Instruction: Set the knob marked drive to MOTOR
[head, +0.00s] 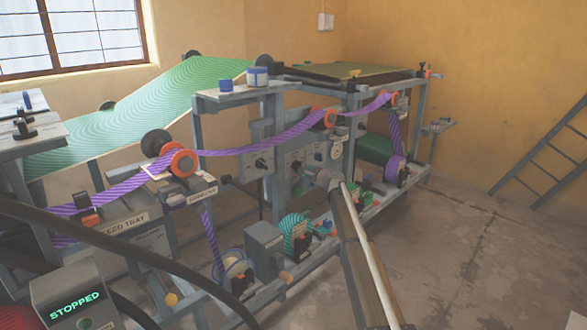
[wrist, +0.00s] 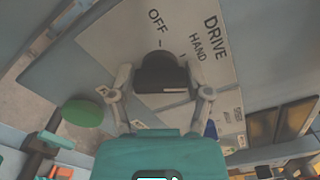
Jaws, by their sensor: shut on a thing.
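The drive knob (wrist: 160,72) is dark and sits on a pale plate (wrist: 110,45) in the wrist view. The plate carries the words DRIVE, OFF and HAND, with short tick marks by the knob. I see no MOTOR word; part of the plate is hidden behind the knob and gripper. My gripper (wrist: 164,92) has one finger on each side of the knob and is shut on it. A light strip shows on the knob's near side, but I cannot tell which setting it points to. In the head view my arm reaches the machine's front, and the knob cannot be made out.
A box with a STOPPED display (head: 75,306) stands at the lower left. A purple band (head: 260,146) runs over orange rollers (head: 183,161) above the panels. A ladder (head: 540,160) leans at the right. The floor (head: 470,240) right of the machine is clear.

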